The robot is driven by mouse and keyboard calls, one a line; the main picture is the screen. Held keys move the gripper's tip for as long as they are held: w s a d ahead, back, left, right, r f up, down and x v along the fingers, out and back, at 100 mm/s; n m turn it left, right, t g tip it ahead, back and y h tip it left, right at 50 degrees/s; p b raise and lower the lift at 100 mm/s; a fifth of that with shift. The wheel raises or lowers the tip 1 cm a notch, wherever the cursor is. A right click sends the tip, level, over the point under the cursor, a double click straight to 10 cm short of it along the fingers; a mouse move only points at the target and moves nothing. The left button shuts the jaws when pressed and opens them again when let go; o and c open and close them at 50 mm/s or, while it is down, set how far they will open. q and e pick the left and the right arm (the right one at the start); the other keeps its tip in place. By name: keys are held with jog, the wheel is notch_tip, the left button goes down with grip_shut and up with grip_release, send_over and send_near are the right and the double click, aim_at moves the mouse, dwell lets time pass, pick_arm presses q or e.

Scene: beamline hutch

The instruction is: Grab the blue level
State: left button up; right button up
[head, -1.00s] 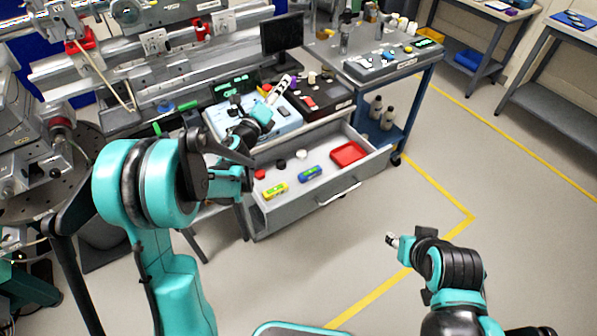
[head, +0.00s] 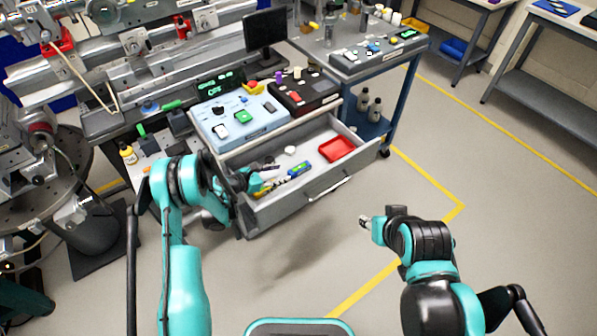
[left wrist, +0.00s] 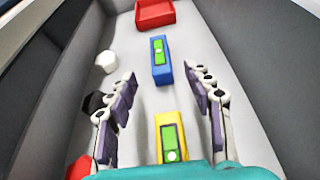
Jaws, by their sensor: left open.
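The blue level (head: 299,167) lies in the open grey drawer (head: 315,197). It has a green face and shows in the left wrist view (left wrist: 161,70), ahead of my fingertips and near the line between them. My left gripper (head: 268,178) is inside the drawer, open and empty; its two fingers (left wrist: 161,82) stand apart in the left wrist view. A yellow level (left wrist: 172,138) lies nearer the palm, between the fingers; the arm mostly hides it in the head view. My right gripper (head: 369,226) is over the floor, away from the drawer; its jaws are too small to judge.
A red tray (head: 337,149) sits at the drawer's far end. A white round piece (left wrist: 106,61) and a black piece (left wrist: 94,102) lie left of the fingers. A pale blue control box (head: 238,122) stands above the drawer. The drawer walls are close on both sides.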

aim_at(296, 169)
pick_arm(q)
jog(key=b+x, duration=0.2)
jog(key=x, duration=0.5)
jog(key=shift+w+d, duration=0.2)
jog(key=shift+d, duration=0.05)
grip_shut()
